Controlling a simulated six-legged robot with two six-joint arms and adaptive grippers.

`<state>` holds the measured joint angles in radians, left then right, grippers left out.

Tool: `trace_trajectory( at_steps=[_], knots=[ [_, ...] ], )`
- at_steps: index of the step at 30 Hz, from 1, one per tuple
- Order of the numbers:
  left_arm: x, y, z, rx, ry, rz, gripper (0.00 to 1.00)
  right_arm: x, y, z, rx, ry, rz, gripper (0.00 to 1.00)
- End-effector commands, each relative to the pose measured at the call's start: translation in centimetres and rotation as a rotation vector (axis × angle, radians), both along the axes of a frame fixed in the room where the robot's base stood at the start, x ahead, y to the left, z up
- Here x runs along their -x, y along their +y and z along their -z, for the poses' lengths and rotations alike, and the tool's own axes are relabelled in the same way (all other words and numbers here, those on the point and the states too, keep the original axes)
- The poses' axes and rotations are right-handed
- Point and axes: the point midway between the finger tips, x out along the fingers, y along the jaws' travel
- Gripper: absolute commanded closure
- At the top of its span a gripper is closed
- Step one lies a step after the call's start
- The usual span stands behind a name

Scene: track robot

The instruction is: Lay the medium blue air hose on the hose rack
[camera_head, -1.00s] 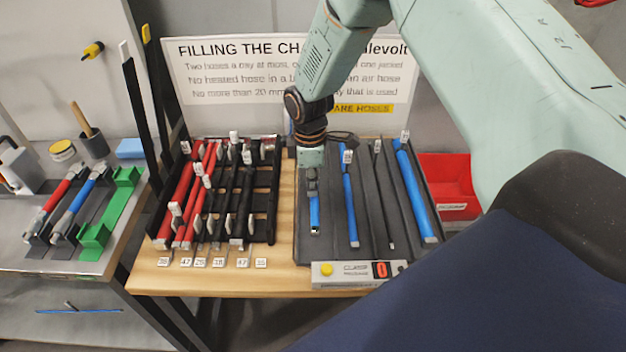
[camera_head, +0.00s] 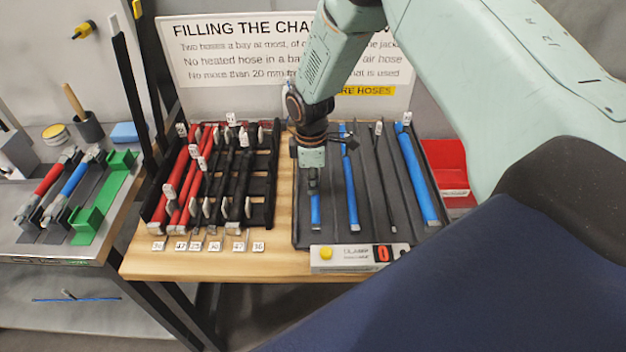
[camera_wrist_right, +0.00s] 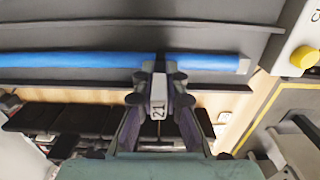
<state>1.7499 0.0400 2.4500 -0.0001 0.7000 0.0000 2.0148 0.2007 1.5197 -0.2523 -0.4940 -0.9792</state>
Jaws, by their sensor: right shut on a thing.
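My right gripper (camera_head: 313,184) is shut on the upright tag of a blue hose (camera_head: 316,212) at the left groove of the grey grooved rack (camera_head: 372,220). In the right wrist view the gripper (camera_wrist_right: 158,82) grips the grey tag marked 21, and the blue hose (camera_wrist_right: 90,61) runs straight across beyond the fingertips. The hose lies along the groove; whether it rests fully on the groove floor I cannot tell. Its far part is hidden by my gripper and wrist. A second blue hose (camera_head: 350,190) and a thicker blue hose (camera_head: 415,175) lie in other grooves. My left gripper is not in view.
A black slotted rack (camera_head: 268,215) with red and black hoses stands close on the left. A clamp box (camera_head: 345,258) sits at the front edge. A red bin (camera_head: 450,165) is at the right. Bare wood (camera_head: 285,190) separates the racks.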

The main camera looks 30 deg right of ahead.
Motion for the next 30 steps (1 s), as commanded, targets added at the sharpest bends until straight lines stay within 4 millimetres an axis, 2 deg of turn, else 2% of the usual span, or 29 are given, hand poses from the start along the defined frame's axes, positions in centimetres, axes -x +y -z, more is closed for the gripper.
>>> trace_trajectory(
  at_steps=[8, 9, 18, 26, 30],
  knots=[
    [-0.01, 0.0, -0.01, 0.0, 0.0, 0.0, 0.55, -0.05, 0.01, -0.02, 0.001, -0.001, 0.0, 1.0],
    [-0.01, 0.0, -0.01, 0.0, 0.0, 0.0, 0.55, -0.05, 0.01, -0.02, 0.001, -0.001, 0.0, 0.87],
    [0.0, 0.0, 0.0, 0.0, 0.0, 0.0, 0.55, -0.02, 0.01, 0.0, 0.0, 0.0, 0.0, 0.63],
    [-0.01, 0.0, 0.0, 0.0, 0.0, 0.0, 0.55, 0.05, 0.02, 0.02, 0.0, 0.001, 0.0, 0.63],
    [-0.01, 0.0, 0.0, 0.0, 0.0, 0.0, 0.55, 0.0, 0.05, -0.92, -0.001, 0.001, 0.001, 0.63]
  ],
)
